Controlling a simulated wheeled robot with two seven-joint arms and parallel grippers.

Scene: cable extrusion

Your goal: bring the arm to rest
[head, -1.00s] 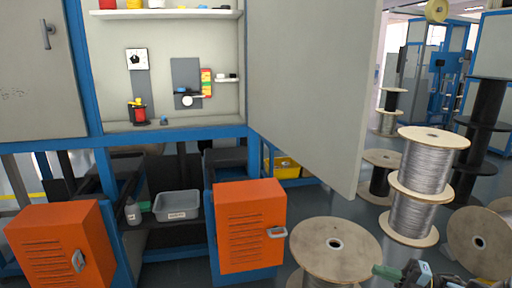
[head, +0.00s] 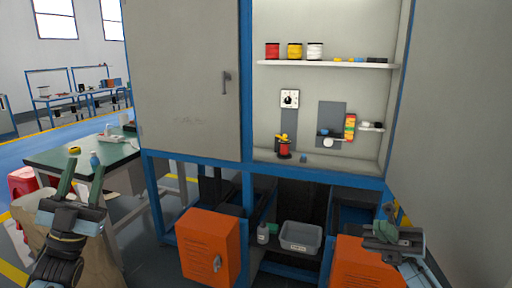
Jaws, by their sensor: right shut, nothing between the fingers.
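My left gripper (head: 85,165) is raised at the left of the head view, its two fingers pointing up and spread apart with nothing seen between them. It is in front of the green-topped table (head: 60,154). My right gripper (head: 388,212) is at the lower right, shut and empty, in front of the cabinet's lower right part and overlapping an orange box (head: 352,266) in the picture. Both arms come in from the bottom of the picture.
A blue-framed cabinet (head: 316,175) stands ahead, its right door (head: 455,110) swung open and its left door (head: 185,75) shut. Spools (head: 293,50) sit on its shelf. Below are a grey bin (head: 300,238) and another orange box (head: 208,245).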

